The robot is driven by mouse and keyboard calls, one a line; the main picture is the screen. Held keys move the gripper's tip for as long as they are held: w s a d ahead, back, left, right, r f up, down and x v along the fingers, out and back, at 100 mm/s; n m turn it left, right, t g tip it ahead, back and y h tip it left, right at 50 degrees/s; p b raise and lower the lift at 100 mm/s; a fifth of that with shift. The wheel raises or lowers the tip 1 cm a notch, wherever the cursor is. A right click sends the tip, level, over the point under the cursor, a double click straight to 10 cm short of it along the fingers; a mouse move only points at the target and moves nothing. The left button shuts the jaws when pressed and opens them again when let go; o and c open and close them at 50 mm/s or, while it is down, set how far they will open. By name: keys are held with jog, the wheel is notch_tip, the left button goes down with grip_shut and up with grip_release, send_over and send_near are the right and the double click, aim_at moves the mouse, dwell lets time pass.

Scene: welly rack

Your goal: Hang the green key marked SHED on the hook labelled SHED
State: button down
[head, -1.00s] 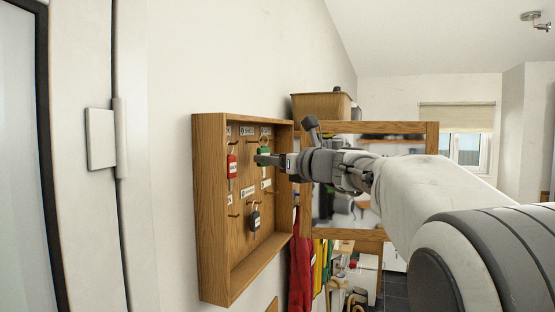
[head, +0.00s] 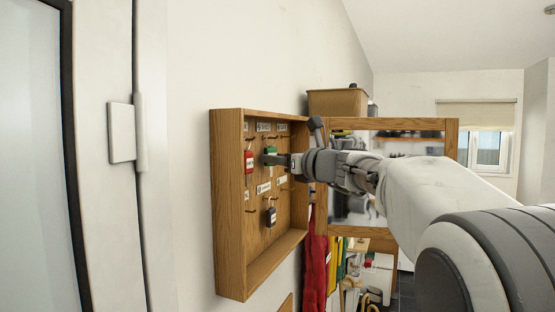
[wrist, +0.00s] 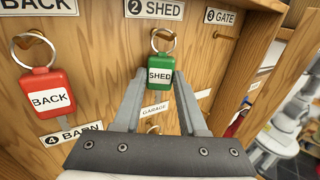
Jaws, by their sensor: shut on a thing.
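The green key tag marked SHED (wrist: 160,75) hangs upright from its metal ring (wrist: 163,41) in the wrist view. My gripper (wrist: 160,88) is shut on the green tag, with one finger on each side of it. The ring sits just below the label SHED (wrist: 155,9), in front of the board. The hook there is largely hidden, and I cannot tell whether the ring is around it. In the head view the green tag (head: 270,153) shows at the tip of my gripper (head: 278,160), inside the wooden key cabinet (head: 228,210).
A red key marked BACK (wrist: 46,95) hangs close on the left. A dark key (head: 271,216) hangs lower down. The GATE hook (wrist: 225,37) is bare. The cabinet's side walls and open door (head: 452,150) stand close to my arm.

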jog(key=shift+c, duration=1.9)
grip_release()
